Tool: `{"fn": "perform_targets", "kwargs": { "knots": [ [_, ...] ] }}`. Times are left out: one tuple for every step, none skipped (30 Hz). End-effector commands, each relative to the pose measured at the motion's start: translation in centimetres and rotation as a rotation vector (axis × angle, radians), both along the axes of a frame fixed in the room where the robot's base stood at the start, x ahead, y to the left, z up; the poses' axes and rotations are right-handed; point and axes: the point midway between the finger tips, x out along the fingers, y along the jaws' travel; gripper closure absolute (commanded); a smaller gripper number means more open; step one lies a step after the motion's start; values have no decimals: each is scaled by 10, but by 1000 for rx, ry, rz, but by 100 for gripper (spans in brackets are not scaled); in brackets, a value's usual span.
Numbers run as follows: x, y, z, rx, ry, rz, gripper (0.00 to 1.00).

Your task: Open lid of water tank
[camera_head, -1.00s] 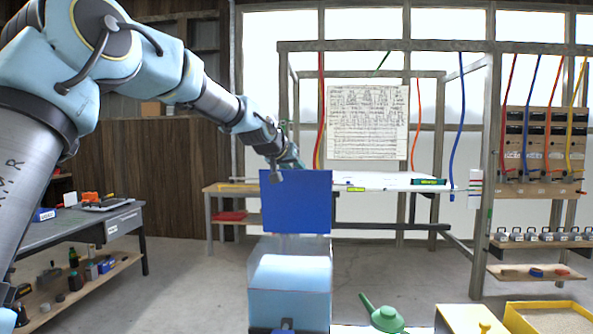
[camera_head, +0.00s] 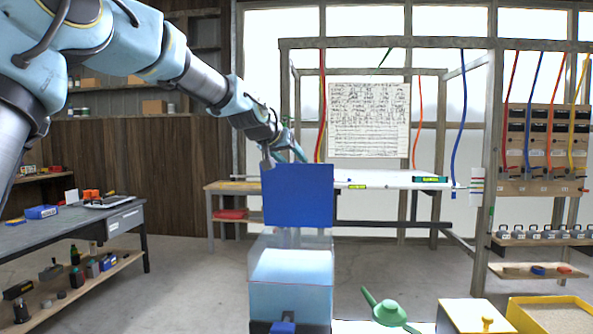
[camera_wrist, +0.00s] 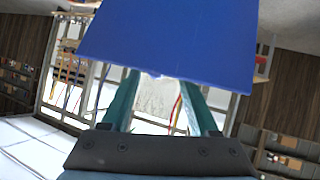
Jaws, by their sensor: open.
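The water tank (camera_head: 290,290) is a pale blue, see-through box at the lower middle of the head view. Its flat blue lid (camera_head: 297,195) stands upright above the tank's back, swung open with its broad face towards the camera. In the wrist view the lid (camera_wrist: 170,40) fills the upper middle and covers the fingertips. My gripper (camera_head: 287,158) is at the lid's top edge, partly hidden behind it in the head view. Its two teal fingers (camera_wrist: 160,98) are spread apart with nothing visible between them. Contact with the lid cannot be told.
A green watering can (camera_head: 388,308), a yellow box (camera_head: 465,315) and a yellow-rimmed sand tray (camera_head: 515,312) are right of the tank. A grey workbench (camera_head: 75,228) stands at left. A wooden frame with hanging hoses stands behind. The floor between bench and tank is clear.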

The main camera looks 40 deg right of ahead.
Motion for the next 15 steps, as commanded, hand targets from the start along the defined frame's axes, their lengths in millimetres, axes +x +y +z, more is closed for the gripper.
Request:
{"fn": "perform_targets", "kwargs": {
  "knots": [
    [-3, 11, 2, -1, -4, 3, 39],
    [-5, 16, 5, -1, -3, 5, 39],
    [-8, 22, 9, -1, -3, 5, 39],
    [-10, 26, 12, 0, -3, 5, 39],
    [-12, 30, 15, 0, -3, 5, 39],
    [-15, 35, 18, 0, -3, 5, 39],
    [-16, 38, 20, 1, -2, 4, 39],
    [-18, 41, 22, 1, -2, 4, 39],
    [-19, 45, 25, 2, -1, 5, 39],
    [-21, 47, 26, 1, 0, 4, 39],
    [-22, 49, 28, 1, -1, 3, 39],
    [-23, 51, 29, 3, -2, 3, 39],
    [-24, 52, 30, 3, 0, 2, 39],
    [-25, 53, 31, 3, 0, 2, 39],
    [-26, 54, 32, 3, 1, 1, 39]
  ]
}}
